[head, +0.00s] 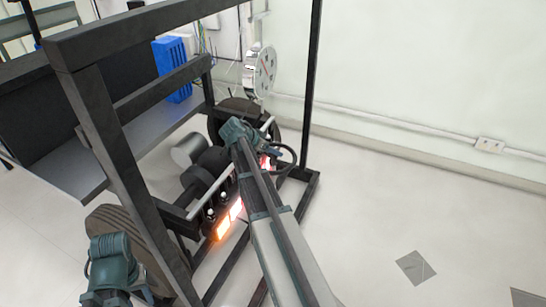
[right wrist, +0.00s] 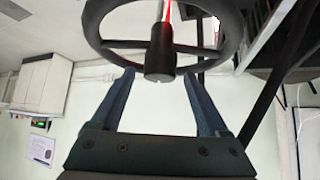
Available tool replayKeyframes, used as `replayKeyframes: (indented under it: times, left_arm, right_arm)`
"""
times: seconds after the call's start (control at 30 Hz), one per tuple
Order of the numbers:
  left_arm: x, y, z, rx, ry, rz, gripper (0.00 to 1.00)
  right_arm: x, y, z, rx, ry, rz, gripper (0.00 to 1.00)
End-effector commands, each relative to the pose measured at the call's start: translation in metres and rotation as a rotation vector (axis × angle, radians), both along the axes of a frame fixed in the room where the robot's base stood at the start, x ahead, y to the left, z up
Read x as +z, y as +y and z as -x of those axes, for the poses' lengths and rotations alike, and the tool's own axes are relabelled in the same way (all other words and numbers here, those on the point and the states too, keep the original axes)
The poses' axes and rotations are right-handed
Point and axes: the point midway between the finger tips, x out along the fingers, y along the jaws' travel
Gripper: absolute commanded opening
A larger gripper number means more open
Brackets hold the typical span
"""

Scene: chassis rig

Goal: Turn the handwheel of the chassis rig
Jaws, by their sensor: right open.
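The handwheel (right wrist: 232,48) is a black ring with spokes and a dark hub, at the top of the right wrist view, its upper part cut off. My right gripper (right wrist: 158,74) is open, its two blue fingers spread with tips close to the wheel's lower side. Nothing is held between them; contact with the rim cannot be told. In the head view my right arm reaches up into the chassis rig (head: 115,145), and I cannot make out the handwheel there. My left gripper (head: 108,275) is at the bottom left by a tyre; its fingers are hidden.
The rig's dark frame has upright posts and floor bars. A blue crate (head: 172,68) stands on the shelf behind. A round gauge (head: 265,70) is near the wall. The floor at right is clear.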

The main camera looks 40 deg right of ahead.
Motion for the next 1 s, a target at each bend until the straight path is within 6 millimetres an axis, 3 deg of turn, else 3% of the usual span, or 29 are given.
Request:
replayKeyframes:
  times: [0.13, 0.53, 0.9, 1.0]
  left_arm:
    - [-0.0105, 0.0, 0.0, 0.0, 0.0, 0.0, 0.5]
    - [-0.0114, 0.0, 0.0, 0.0, 0.0, 0.0, 0.5]
    - [-0.0115, 0.0, 0.0, 0.0, 0.0, 0.0, 0.5]
    - [-0.0115, 0.0, 0.0, 0.0, 0.0, 0.0, 0.5]
  right_arm:
    - [-0.0105, -0.0094, -0.0008, -0.001, 0.001, 0.0, 0.78]
    - [-0.0114, -0.0122, -0.0007, 0.0, 0.001, 0.0, 0.78]
    - [-0.0115, -0.012, -0.0007, -0.001, 0.001, 0.0, 0.12]
    - [-0.0115, -0.012, -0.0007, -0.001, 0.001, 0.0, 0.0]
